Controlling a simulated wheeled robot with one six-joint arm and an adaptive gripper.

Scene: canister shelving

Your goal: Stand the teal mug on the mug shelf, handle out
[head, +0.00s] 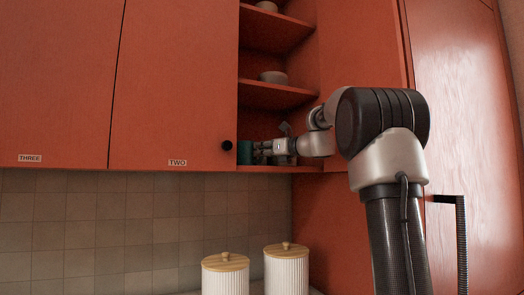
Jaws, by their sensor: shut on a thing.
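The teal mug (245,152) is at the lowest shelf level of the open cupboard section, partly hidden behind the edge of the door labelled TWO and by my gripper. My gripper (258,152) reaches in from the right and is shut on the mug. The mug looks upright. Its handle cannot be made out, and I cannot tell whether its base touches the shelf (280,168).
A pale bowl (272,77) stands on the shelf above, and another pale dish (266,6) on the top one. Door TWO (177,80) with its black knob (227,145) borders the opening on the left. Two ribbed white canisters (225,276) (286,270) with wooden lids stand below.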

